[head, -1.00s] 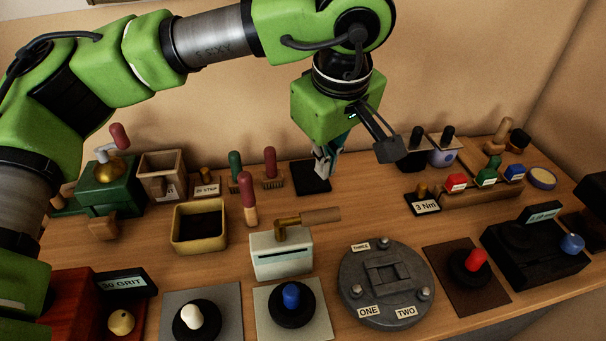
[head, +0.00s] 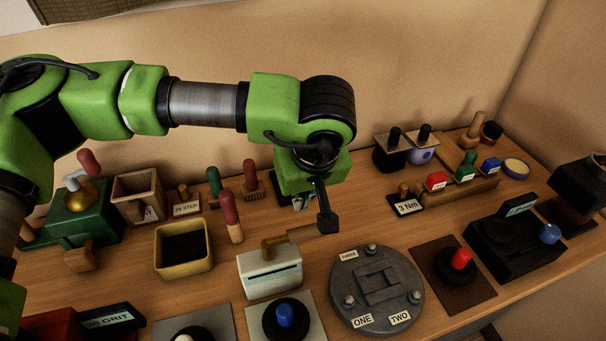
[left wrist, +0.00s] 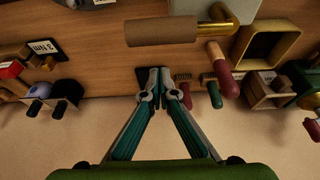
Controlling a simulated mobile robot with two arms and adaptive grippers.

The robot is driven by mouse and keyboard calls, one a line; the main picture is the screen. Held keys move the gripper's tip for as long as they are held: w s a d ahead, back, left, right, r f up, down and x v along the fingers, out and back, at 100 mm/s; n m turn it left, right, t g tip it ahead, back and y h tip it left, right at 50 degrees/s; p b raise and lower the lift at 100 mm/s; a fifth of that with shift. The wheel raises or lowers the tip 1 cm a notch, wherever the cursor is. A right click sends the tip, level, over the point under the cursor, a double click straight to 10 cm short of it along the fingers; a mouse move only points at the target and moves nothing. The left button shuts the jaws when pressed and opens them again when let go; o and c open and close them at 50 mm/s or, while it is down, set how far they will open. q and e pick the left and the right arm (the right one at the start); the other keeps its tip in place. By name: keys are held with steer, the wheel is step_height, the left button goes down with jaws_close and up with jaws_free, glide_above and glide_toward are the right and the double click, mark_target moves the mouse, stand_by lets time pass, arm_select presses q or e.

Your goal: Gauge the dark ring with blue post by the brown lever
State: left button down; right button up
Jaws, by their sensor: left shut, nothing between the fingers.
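The dark ring with blue post (head: 271,323) lies on a pale square plate near the front edge in the head view, below the white slotted box (head: 270,283). The brown lever (head: 304,234) is a brown grip on a brass crank on top of that box, pointing right. In the left wrist view the brown lever (left wrist: 160,31) lies across the top. My left gripper (left wrist: 154,82) is shut and empty, apart from the lever, on its back-wall side. In the head view my left gripper (head: 304,201) is partly hidden by its own wrist. My right gripper is not in view.
A round grey plate (head: 378,322) marked ONE, TWO, THREE lies right of the box. A yellow bin (head: 183,268) and a maroon-handled tool (head: 231,215) stand left. A 3 Nm sign (head: 407,207) is at right. The back wall is close behind.

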mark_target(294, 242)
arm_select(q)
steer(key=s, duration=0.1)
steer(key=s+d+p, duration=0.1)
steer(key=s, duration=0.1)
steer(key=shift+s+d+f, duration=0.1)
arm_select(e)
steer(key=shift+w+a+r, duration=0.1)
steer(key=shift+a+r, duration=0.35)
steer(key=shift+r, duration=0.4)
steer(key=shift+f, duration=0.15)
